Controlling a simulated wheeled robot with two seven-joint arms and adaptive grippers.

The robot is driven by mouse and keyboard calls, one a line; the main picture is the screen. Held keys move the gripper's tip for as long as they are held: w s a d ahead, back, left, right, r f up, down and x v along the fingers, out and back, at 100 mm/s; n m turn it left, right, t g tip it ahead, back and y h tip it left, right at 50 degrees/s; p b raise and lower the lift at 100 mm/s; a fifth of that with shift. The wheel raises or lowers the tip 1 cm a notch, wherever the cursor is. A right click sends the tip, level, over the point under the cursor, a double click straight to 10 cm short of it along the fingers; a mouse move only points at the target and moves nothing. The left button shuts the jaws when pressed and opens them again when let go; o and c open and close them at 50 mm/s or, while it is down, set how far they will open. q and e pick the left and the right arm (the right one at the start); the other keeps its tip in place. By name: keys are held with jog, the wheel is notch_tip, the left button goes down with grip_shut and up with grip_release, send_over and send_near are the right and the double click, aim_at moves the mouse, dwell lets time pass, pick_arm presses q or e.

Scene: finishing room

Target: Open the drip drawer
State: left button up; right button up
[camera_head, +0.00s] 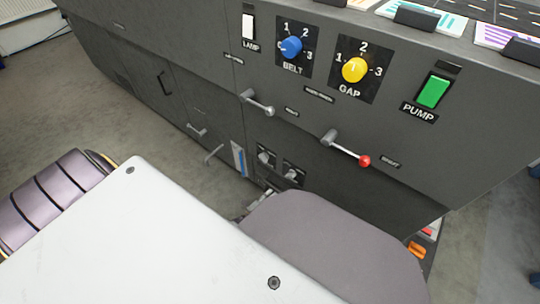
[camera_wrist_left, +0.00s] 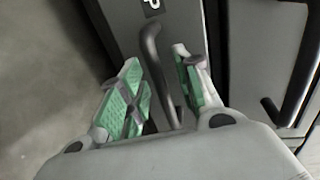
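In the left wrist view, a dark curved bar handle (camera_wrist_left: 153,50) stands out from a grey front. A label above it is cut off, with only a "P" readable. My left gripper (camera_wrist_left: 160,78) is open, with its green-padded fingers on either side of the handle. The handle runs down between them; I cannot tell whether either pad touches it. In the head view, the left gripper is mostly hidden behind a rounded grey arm part, and I cannot make out which low front is the drip drawer. My right gripper is not in view.
The dark grey machine (camera_head: 310,125) carries a blue BELT knob (camera_head: 291,47), a yellow GAP knob (camera_head: 355,69), a green PUMP switch (camera_head: 433,92) and a red-tipped lever (camera_head: 347,149). Another bar handle (camera_wrist_left: 288,105) is at right in the wrist view. Bare floor (camera_head: 90,115) lies left.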

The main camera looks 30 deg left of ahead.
pick_arm(q)
jog(key=shift+w, duration=0.1)
jog(key=shift+c, duration=0.3)
grip_shut()
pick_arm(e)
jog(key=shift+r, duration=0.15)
